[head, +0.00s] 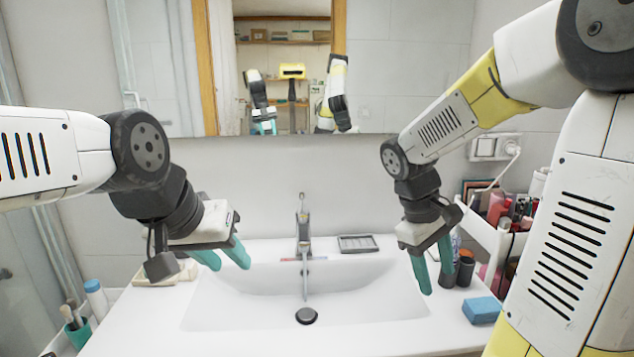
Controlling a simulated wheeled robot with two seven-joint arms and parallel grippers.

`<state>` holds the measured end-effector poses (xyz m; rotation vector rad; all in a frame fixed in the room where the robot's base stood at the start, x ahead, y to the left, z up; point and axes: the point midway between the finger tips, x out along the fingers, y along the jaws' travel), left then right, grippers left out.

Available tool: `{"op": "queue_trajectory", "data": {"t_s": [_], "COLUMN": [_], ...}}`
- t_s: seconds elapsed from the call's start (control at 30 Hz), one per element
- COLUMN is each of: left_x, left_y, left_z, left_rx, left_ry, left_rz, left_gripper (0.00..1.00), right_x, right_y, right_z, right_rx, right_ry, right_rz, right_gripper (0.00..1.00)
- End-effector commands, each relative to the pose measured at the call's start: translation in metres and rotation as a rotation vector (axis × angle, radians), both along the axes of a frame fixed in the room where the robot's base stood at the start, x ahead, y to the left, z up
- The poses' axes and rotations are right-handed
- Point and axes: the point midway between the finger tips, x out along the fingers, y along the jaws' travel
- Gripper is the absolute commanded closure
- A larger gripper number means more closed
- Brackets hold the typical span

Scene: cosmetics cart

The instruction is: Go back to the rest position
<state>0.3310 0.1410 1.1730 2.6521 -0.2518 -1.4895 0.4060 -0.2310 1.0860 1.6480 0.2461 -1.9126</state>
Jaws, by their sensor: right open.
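My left gripper (231,267) is above the left side of the white sink (150,325), pointing down and to the right. Its two teal fingers are apart with nothing seen between them. My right gripper (437,280) points down over the right side of the sink, near the dark cups. Its teal fingers are apart and no object shows between them. Both arms are bent and raised in front of the wall.
A faucet (303,232) stands at the middle back of the sink. A blue sponge (482,310) and dark cup (465,268) are on the right. A cart (490,238) with cosmetics stands beyond. A green cup (78,333) with brushes is at left. A mirror (285,60) hangs behind.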

Motion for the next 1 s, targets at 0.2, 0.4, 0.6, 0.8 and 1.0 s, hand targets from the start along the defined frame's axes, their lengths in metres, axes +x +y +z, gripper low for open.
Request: {"op": "queue_trajectory", "data": {"t_s": [0.2,0.4,0.6,0.8,1.0], "left_x": [0.0,0.0,0.0,0.0,0.0], "left_y": [0.0,0.0,0.0,0.0,0.0], "left_z": [0.0,0.0,0.0,0.0,0.0], "left_rx": [0.0,0.0,0.0,0.0,0.0], "left_ry": [0.0,0.0,0.0,0.0,0.0], "left_rz": [0.0,0.0,0.0,0.0,0.0], "left_gripper": [0.64,0.64,0.64,0.64,0.64], "right_x": [-0.038,-0.064,-0.075,-0.077,-0.077], "right_y": [0.04,0.071,0.086,0.088,0.088], "right_z": [0.039,0.069,0.085,0.087,0.086], "right_rx": [0.284,0.501,0.612,0.63,0.628], "right_ry": [-0.279,-0.493,-0.6,-0.615,-0.613], "right_rz": [-0.194,-0.344,-0.42,-0.433,-0.432], "right_gripper": [0.47,0.47,0.47,0.47,0.47]}}
